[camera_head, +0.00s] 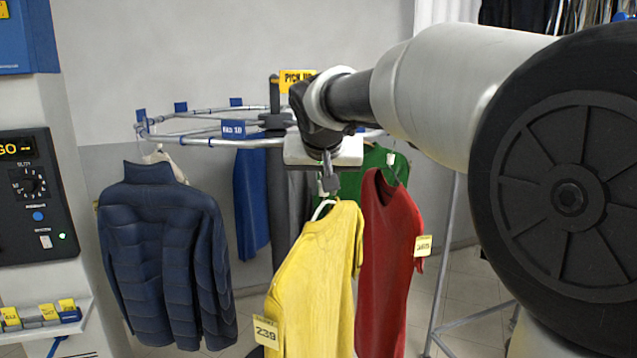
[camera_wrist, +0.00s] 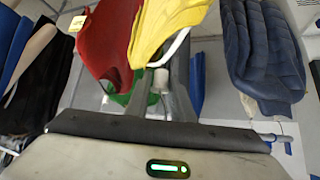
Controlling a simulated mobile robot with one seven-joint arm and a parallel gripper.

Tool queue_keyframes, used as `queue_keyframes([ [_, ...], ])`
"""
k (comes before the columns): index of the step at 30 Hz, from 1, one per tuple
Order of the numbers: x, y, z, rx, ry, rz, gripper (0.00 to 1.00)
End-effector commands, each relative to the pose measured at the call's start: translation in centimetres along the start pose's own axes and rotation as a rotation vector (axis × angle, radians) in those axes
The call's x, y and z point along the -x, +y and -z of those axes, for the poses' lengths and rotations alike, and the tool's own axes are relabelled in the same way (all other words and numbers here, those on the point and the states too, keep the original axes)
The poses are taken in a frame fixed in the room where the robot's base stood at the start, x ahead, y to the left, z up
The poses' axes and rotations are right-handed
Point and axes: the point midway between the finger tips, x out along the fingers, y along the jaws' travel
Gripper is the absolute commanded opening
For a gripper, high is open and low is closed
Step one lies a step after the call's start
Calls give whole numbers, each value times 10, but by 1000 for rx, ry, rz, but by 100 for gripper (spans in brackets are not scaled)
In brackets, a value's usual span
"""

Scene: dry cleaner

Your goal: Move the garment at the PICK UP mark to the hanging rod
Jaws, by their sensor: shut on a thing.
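My gripper (camera_head: 328,182) is shut on the white hanger (camera_head: 322,208) of a yellow shirt (camera_head: 318,270) with a tag reading 239. The shirt hangs below my gripper, in front of the round rail (camera_head: 205,142). The yellow PICK UP sign (camera_head: 297,80) stands behind my wrist, above the rail. In the wrist view the yellow shirt (camera_wrist: 165,22) is at the top centre, beyond my gripper (camera_wrist: 160,85). I cannot tell whether the hanger hook touches the rail; my gripper hides that part.
A navy puffer jacket (camera_head: 160,255) hangs on the rail at left. A red shirt (camera_head: 385,265) hangs close to the yellow one at right, with a green garment (camera_head: 352,182) and a blue garment (camera_head: 250,200) behind. A control panel (camera_head: 38,195) is at far left.

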Motion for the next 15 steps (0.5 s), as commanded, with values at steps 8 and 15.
queue_keyframes([
  [8, 3, 8, -2, -2, 3, 0, 0],
  [15, 13, 39, -11, -4, 3, 0, 0],
])
